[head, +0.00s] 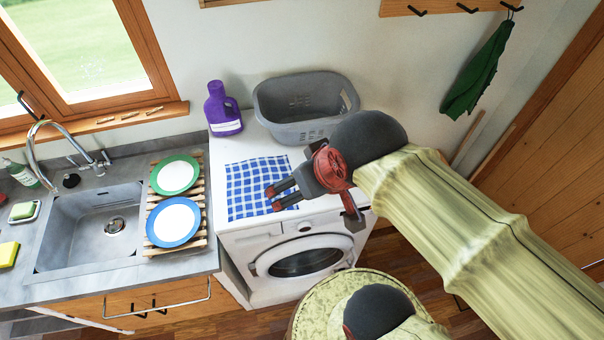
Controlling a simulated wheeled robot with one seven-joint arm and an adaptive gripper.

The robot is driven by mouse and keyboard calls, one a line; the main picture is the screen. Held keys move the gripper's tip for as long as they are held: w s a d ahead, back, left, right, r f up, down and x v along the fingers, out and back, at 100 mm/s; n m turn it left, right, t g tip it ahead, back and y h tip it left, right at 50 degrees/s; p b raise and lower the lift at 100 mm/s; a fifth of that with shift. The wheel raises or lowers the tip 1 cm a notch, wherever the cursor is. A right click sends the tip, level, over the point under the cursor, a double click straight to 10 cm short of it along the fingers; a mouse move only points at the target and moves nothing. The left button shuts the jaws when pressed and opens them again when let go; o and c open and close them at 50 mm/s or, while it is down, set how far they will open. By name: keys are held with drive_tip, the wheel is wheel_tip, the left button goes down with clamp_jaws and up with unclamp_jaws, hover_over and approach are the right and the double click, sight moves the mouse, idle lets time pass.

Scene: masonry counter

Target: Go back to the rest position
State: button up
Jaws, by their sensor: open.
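My gripper (284,194) is in the middle of the head view. Its two dark fingers are apart and nothing is between them. It hovers over the right part of a blue and white checked cloth (246,191) that lies on the white washing machine (222,157). The fingers point left in the picture. My arm reaches in from the lower right and hides the right part of the machine top. The height of the fingers above the cloth is hard to tell.
A purple bottle (222,110) and a grey laundry basket (300,133) stand at the back of the machine. Left of it, a green-rimmed plate (175,176) and a blue-rimmed plate (173,221) lie on a wooden rack beside the sink (80,245). A green cloth (476,70) hangs on the wall.

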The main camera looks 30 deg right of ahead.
wheel_tip(320, 180, down, 22)
drive_tip(key=b, duration=2.2)
drive_tip(key=shift+f, duration=0.15)
